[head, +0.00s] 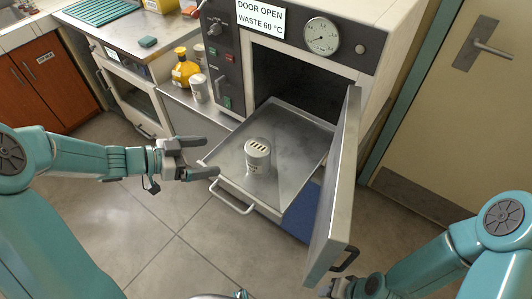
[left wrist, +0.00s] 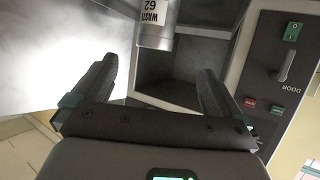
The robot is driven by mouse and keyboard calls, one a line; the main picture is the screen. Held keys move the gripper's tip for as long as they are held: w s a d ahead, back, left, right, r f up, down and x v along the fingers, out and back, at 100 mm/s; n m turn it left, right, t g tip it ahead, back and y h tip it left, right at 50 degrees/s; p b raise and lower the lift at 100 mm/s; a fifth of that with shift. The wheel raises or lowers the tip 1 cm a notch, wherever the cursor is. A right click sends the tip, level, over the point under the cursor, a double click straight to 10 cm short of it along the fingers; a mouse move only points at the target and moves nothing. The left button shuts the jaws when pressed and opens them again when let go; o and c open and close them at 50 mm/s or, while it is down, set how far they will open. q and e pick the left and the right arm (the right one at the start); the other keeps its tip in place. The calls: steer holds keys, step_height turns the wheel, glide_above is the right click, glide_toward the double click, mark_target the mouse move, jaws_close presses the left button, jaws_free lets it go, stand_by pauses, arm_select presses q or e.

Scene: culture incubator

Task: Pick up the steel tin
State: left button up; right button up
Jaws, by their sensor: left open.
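The steel tin (head: 257,156), a small can with a slotted top, stands upright on the metal tray (head: 293,126) pulled out of the incubator. My left gripper (head: 207,158) is open, at the left of the tin, its fingers pointing toward it with a gap between. In the left wrist view the tin (left wrist: 157,25) shows a label reading "WASTE 62" and lies beyond the open, empty fingers of the left gripper (left wrist: 157,78). My right gripper (head: 338,288) shows only partly at the bottom edge, below the door; its jaws are unclear.
The incubator door (head: 336,190) stands open right of the tray. A drawer handle (head: 232,198) juts out below the tray's front. A yellow bottle (head: 184,70) and a white container (head: 199,88) stand on the side shelf. The floor at the front left is clear.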

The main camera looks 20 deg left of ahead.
mark_target(258, 152)
arm_select(q)
steer(key=x, duration=0.9)
steer(key=shift+w+d+f+b, duration=0.1)
steer(key=shift+d+f+b, duration=0.05)
steer(key=shift+d+b, duration=0.2)
steer(key=shift+w+d+f, duration=0.15)
steer(key=shift+w+d, duration=0.1)
steer(key=shift+d, duration=0.05)
steer(key=x, duration=0.5)
steer(key=shift+d, duration=0.25)
steer(key=shift+r, duration=0.25)
steer(key=c, duration=1.2)
